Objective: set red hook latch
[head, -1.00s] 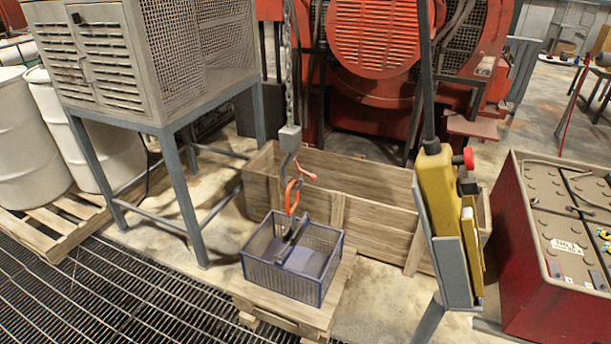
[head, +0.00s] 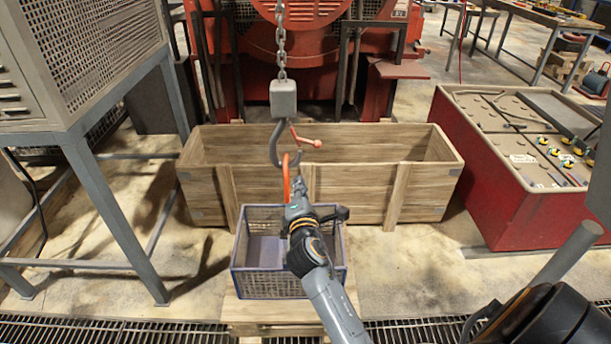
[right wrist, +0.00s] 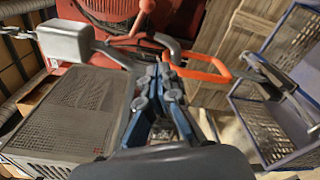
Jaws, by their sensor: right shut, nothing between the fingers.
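A grey crane hook (head: 275,148) hangs from a block on a chain. The red latch (head: 305,140) with a round knob sticks out to the right from the hook's upper part. It also shows in the right wrist view (right wrist: 130,38), slanting up from the hook. An orange ring (head: 286,178) is at the hook's bowl, above the blue basket (head: 258,222). My right gripper (head: 295,190) is shut and empty, just below the latch and beside the ring. In the right wrist view its fingertips (right wrist: 167,62) are close to the hook; contact cannot be told. My left gripper is out of view.
A long wooden crate (head: 350,190) stands behind the basket. The basket rests on a wooden pallet (head: 240,310). A red battery box (head: 480,190) is at the right, and a grey cabinet on legs (head: 85,60) at the left.

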